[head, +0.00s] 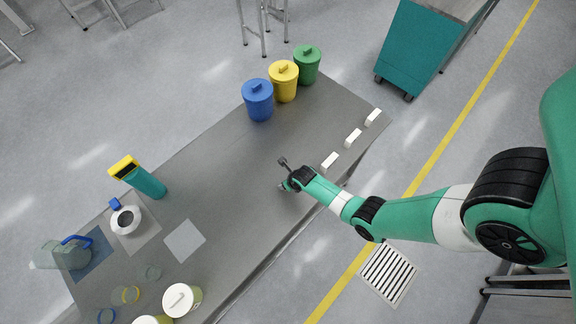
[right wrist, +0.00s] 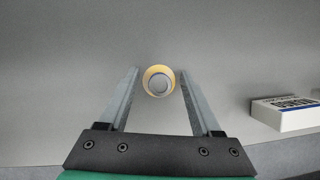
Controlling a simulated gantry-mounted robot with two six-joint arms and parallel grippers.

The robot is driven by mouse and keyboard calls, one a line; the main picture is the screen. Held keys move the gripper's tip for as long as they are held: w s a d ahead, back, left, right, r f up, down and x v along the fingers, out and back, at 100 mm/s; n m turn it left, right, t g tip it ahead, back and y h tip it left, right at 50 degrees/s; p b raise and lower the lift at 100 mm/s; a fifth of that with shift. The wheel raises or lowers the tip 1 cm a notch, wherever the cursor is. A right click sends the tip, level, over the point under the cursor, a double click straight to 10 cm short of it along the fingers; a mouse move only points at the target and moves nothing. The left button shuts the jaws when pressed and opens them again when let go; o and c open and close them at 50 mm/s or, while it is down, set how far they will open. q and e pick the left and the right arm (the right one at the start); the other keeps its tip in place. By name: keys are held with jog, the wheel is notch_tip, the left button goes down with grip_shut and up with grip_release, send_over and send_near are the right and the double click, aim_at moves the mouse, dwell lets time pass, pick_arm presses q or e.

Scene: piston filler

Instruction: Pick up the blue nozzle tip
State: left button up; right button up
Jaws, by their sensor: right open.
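My right gripper (head: 281,174) is low over the grey table, near its right-hand edge. In the right wrist view the gripper (right wrist: 160,72) is open, with its two fingers apart. A small round piece with a yellow-orange rim (right wrist: 149,76) and a grey-white centre shows between the fingertips, with a gap on each side. I see no blue on it, and its height is hard to judge. In the head view this piece is hidden or too small to make out. A small blue piece (head: 115,204) shows by the white round device; I cannot tell whether it is a nozzle tip. My left gripper is not in view.
Several white boxes (head: 330,162) line the table's right edge; one (right wrist: 287,115) shows right of the gripper. Blue (head: 258,100), yellow (head: 284,82) and green (head: 307,65) lidded bins stand at the back. A teal-yellow device (head: 147,183), jug (head: 62,255) and jars (head: 182,300) stand left. Mid-table is clear.

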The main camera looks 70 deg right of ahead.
grip_shut()
jog(key=shift+r, duration=0.1)
dwell(0.4)
